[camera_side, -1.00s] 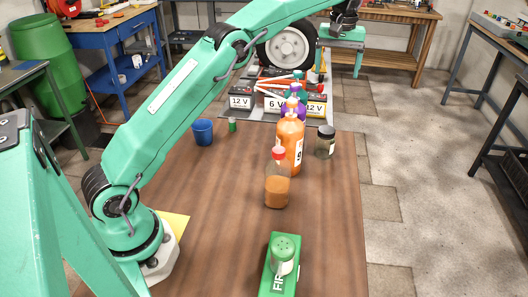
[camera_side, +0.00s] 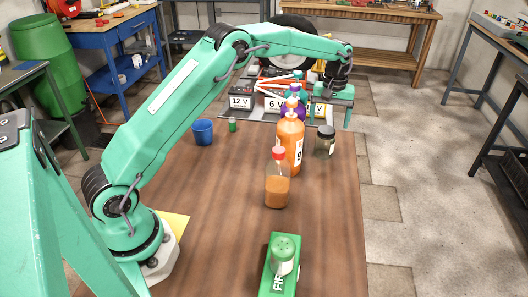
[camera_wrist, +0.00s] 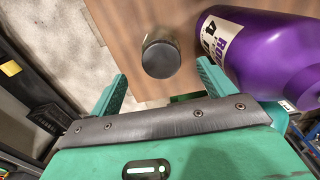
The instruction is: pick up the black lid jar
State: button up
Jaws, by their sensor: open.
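The black lid jar (camera_side: 325,144) stands upright on the brown table near its right edge, to the right of the orange bottle, in the side view. In the wrist view the dark round lid of the black lid jar (camera_wrist: 161,56) shows from above, between and just beyond the two fingertips. My gripper (camera_side: 329,116) hangs above and behind the jar in the side view, fingers apart, with nothing between them. In the wrist view my gripper (camera_wrist: 162,72) is open, its fingers on either side of the jar's line. They do not appear to touch it.
An orange bottle (camera_side: 289,138) and a red-capped bottle (camera_side: 277,186) stand left of the jar. A blue cup (camera_side: 202,132) and green case (camera_side: 279,265) are farther off.

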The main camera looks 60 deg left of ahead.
aim_at(327, 130)
jog(key=shift+s+f, duration=0.15)
jog(key=shift+f, duration=1.65)
jog(key=shift+s+f, duration=0.1)
jog(key=shift+f, duration=1.7)
jog(key=shift+c, duration=0.4)
jog(key=c, duration=1.1)
